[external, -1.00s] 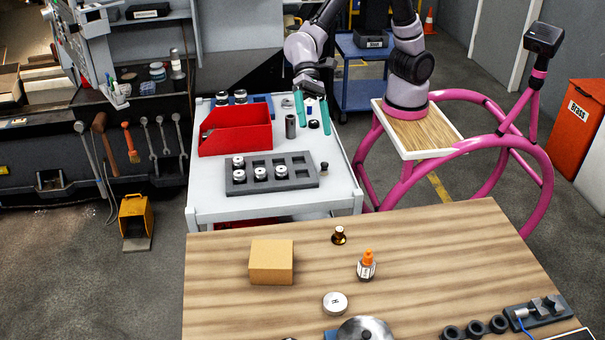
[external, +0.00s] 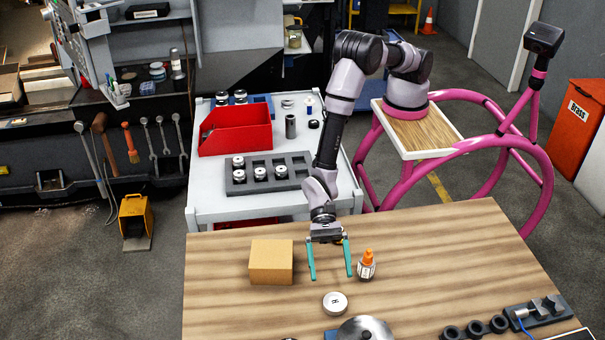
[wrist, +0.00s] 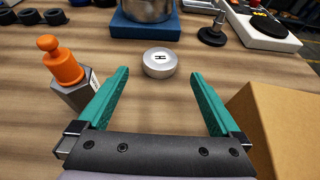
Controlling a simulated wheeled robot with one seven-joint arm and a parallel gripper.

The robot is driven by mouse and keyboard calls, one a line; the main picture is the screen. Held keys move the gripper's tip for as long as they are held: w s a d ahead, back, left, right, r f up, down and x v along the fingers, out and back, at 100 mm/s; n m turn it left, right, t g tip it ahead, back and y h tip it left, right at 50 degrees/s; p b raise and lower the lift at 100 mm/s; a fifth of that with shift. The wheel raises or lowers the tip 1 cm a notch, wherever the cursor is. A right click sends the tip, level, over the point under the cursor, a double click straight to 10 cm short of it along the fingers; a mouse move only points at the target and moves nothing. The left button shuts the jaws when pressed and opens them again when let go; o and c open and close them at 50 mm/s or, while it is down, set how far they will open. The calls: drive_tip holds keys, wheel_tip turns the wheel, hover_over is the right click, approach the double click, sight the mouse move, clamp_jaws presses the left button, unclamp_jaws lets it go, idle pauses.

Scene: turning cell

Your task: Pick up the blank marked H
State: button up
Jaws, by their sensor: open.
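The blank marked H (external: 335,303) is a short silvery disc lying flat on the wooden table, its letter facing up. It also shows in the wrist view (wrist: 159,63), ahead of the fingertips and roughly centred between them. My gripper (external: 331,277) is open and empty above the table, with its two green fingers spread. The fingertips are a little behind the blank in the external view and apart from it. The gripper also shows in the wrist view (wrist: 159,73), with nothing between its fingers.
An orange-capped bottle (external: 366,265) stands close beside one finger, and a cardboard box (external: 271,262) stands on the other side. A round metal piece on a blue base (external: 363,330) is just beyond the blank. The cart (external: 205,207) holds a red bin (external: 236,131) and a grey tray (external: 300,181).

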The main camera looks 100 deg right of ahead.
sight(335, 302)
drive_tip(key=shift+x, duration=3.55)
drive_tip(key=shift+r, duration=0.1)
drive_tip(key=c, duration=1.5)
